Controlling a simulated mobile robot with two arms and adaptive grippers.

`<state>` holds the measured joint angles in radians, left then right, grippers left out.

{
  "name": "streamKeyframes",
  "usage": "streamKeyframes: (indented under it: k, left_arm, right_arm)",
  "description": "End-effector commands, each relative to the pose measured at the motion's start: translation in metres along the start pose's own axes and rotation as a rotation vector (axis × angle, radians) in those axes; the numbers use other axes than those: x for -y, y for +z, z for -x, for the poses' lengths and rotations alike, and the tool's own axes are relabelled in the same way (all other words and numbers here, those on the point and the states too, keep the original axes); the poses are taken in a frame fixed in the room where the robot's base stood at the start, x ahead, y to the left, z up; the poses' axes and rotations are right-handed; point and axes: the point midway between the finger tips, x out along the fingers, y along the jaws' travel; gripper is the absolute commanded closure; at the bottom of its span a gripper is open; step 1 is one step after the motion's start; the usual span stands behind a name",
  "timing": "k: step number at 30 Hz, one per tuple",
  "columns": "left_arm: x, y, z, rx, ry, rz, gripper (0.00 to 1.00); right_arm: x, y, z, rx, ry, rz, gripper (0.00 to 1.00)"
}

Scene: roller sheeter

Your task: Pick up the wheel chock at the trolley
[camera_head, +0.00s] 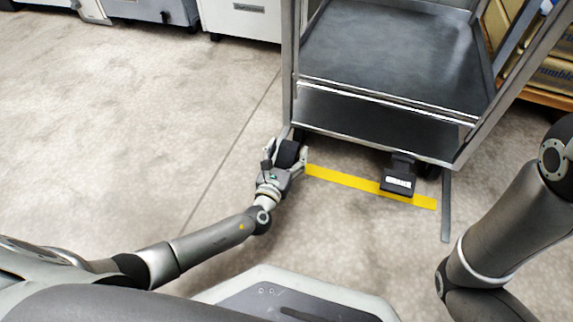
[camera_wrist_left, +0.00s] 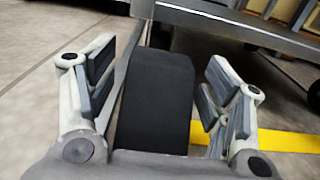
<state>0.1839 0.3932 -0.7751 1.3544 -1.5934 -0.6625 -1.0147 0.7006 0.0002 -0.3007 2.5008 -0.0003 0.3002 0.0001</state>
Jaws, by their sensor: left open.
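The wheel chock (camera_head: 288,152) is a black block on the floor at the trolley's front left corner. In the left wrist view the chock (camera_wrist_left: 155,105) fills the space between the two fingers. My left gripper (camera_head: 286,155) is open, with one finger on each side of the chock. In the left wrist view, small gaps show between the finger pads and the block. The grey metal trolley (camera_head: 395,125) stands just behind the chock. My right arm shows at the right, but its gripper is out of frame.
A yellow floor strip (camera_head: 345,179) runs right from the chock along the trolley's front. A black pedal marked BRAKE (camera_head: 398,184) hangs over it. A thin grey bar (camera_head: 446,205) lies at the right. The floor on the left is clear.

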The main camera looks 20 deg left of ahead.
Motion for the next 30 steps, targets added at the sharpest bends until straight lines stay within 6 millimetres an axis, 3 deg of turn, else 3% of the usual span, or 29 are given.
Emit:
streamKeyframes:
  k: [2,16,30]
  left_arm:
    - [-0.0001,0.0002,0.0002,0.000,0.000,0.000,0.29]
    - [-0.0002,-0.0001,0.0005,0.000,0.000,0.000,0.90]
    - [-0.0062,0.0094,-0.0062,0.004,0.001,0.000,0.91]
  right_arm:
    - [0.0000,0.0001,-0.0003,0.000,0.000,0.000,0.60]
    - [-0.0001,0.0003,-0.0002,0.001,0.000,0.000,0.60]
    - [-0.0010,0.0026,-0.0040,0.002,0.000,0.000,0.60]
